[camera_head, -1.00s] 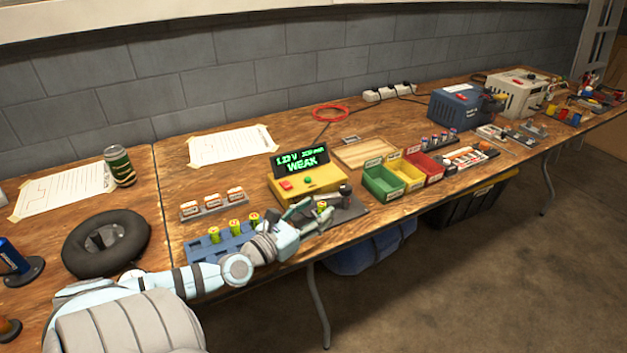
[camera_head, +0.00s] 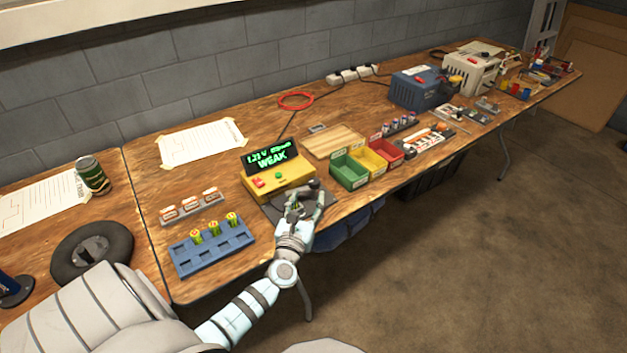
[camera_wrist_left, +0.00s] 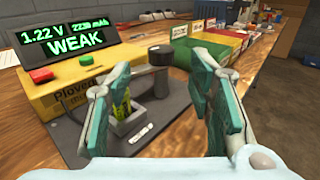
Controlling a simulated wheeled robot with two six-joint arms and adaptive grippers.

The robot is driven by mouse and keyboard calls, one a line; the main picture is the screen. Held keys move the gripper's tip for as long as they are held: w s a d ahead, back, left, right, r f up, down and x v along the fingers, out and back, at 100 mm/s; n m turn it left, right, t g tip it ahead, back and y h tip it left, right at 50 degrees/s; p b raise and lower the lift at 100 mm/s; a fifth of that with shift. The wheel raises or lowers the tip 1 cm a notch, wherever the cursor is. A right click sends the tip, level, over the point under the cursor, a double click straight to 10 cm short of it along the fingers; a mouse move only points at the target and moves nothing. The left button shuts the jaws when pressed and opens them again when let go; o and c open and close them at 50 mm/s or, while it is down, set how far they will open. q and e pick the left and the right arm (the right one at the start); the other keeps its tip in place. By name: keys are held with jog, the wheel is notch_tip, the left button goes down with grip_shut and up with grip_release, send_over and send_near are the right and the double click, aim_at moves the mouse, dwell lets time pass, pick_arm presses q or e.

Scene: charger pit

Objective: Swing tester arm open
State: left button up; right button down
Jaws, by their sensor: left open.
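The yellow tester (camera_head: 277,181) stands on the wooden bench, and its tilted display (camera_head: 269,157) reads WEAK. In the left wrist view the display (camera_wrist_left: 62,40) shows 1.22 V. A green and yellow battery (camera_wrist_left: 121,107) sits on the grey base plate, partly hidden behind a finger. My left gripper (camera_head: 303,202) is over the base plate, and in the wrist view its open fingers (camera_wrist_left: 165,100) stand either side of the knob, nearer the camera. Contact cannot be told. My right gripper does not show.
A blue battery rack (camera_head: 212,249) with several batteries lies left of the gripper. Green (camera_head: 349,173), yellow and red bins stand right of the tester. A wooden tray (camera_head: 333,140) is behind them. The bench's front edge is close to my left arm.

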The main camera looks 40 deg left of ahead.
aim_at(313, 186)
pick_arm(q)
jog(key=b+x, duration=0.1)
jog(key=x, duration=0.5)
jog(key=shift+w+f+b, duration=0.1)
jog(key=shift+w+b, duration=0.3)
jog(key=shift+w+a, duration=0.35)
jog(key=shift+w, duration=0.2)
jog(key=shift+c, duration=0.4)
grip_shut()
